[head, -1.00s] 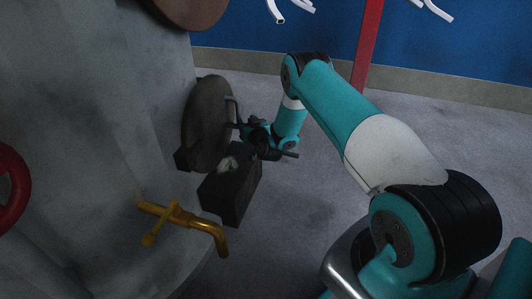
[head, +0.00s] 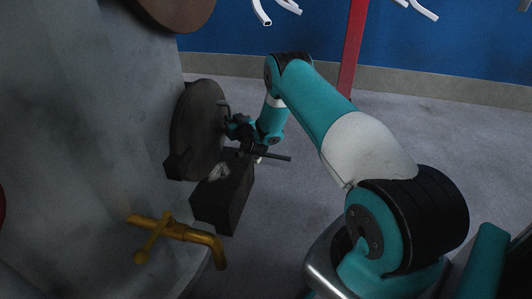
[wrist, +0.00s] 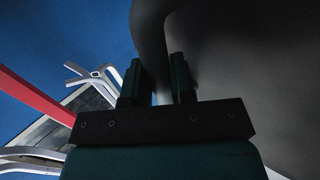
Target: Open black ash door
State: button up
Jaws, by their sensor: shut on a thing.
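The black ash door (head: 200,135) is a dark round disc on the grey boiler-like body in the head view. It stands at an angle to that body; how wide the gap behind it is cannot be told. Its thin bar handle (head: 222,104) sticks out at the right side. My gripper (head: 230,124) is at this handle, shut on it. In the wrist view the fingers (wrist: 157,83) stand either side of the dark curved handle (wrist: 149,35), and the door's dark face (wrist: 250,70) fills the right. The exact contact is partly hidden.
A black box (head: 222,195) stands below the door. A brass tap (head: 172,230) juts out in front of it. The grey body (head: 85,130) fills the left. Grey floor (head: 300,185) is clear behind my arm. A red post (head: 352,50) stands by the blue wall.

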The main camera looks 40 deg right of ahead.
jog(key=d+b+v, duration=0.1)
jog(key=b+v, duration=0.5)
jog(key=b, duration=0.1)
jog(key=shift+d+f, duration=0.3)
jog(key=shift+d, duration=0.1)
jog(key=s+b, duration=0.2)
jog(key=b, duration=0.2)
jog(key=s+b, duration=0.3)
jog(key=b, duration=0.1)
jog(key=shift+s+d+r+b, duration=0.15)
jog(key=shift+s+d+b, duration=0.05)
jog(key=shift+b, duration=0.2)
jog(key=shift+s+r, duration=0.1)
jog(key=shift+r, duration=0.05)
